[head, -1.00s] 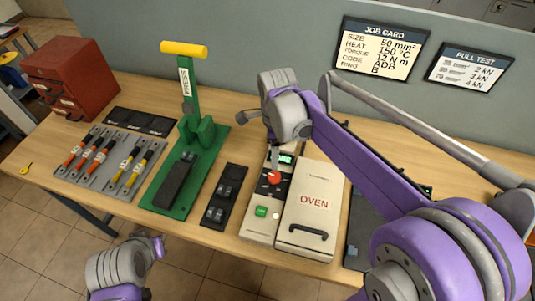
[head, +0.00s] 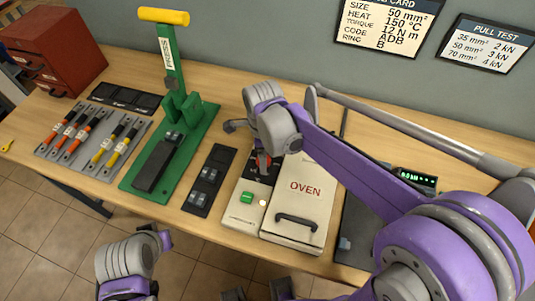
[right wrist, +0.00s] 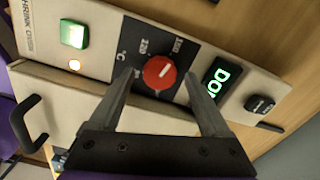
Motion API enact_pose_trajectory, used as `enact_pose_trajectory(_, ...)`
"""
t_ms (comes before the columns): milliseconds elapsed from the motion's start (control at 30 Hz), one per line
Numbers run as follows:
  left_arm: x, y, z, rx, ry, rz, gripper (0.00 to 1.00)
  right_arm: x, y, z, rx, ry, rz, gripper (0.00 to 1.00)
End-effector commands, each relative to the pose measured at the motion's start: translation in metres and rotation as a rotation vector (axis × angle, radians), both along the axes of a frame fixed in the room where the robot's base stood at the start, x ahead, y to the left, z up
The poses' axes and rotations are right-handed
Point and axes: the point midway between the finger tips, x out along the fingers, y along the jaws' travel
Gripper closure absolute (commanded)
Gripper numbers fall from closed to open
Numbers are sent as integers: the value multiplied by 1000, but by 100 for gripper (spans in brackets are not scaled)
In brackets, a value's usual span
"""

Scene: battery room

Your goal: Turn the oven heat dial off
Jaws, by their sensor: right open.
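The oven (head: 310,186) stands on the bench, with a control panel along its left side. Its red heat dial (right wrist: 159,72) shows clearly in the right wrist view, with a white pointer mark and temperature numbers around it. My right gripper (right wrist: 161,76) is open, with one finger on each side of the dial; I cannot tell whether they touch it. In the head view my right gripper (head: 263,160) hides most of the dial. My left gripper (head: 163,240) hangs in front of the bench, away from the oven; its jaws are unclear.
The panel has a green button (right wrist: 74,33), a small lit lamp (right wrist: 74,65), a partly hidden green display (right wrist: 219,82) and a black button (right wrist: 260,104).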

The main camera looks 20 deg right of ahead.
Motion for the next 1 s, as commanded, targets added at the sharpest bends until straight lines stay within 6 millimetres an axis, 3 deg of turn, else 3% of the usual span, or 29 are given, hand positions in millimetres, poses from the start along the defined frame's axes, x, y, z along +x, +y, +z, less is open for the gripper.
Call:
enact_pose_trajectory(400,-1,0,-3,0,2,0,100,-2,3,-4,0,-1,-1,21)
enact_pose_trajectory(833,-1,0,-3,0,2,0,100,-2,3,-4,0,-1,-1,98)
enact_pose_trajectory(1000,-1,0,-3,0,2,0,100,-2,2,-4,0,-1,3,100)
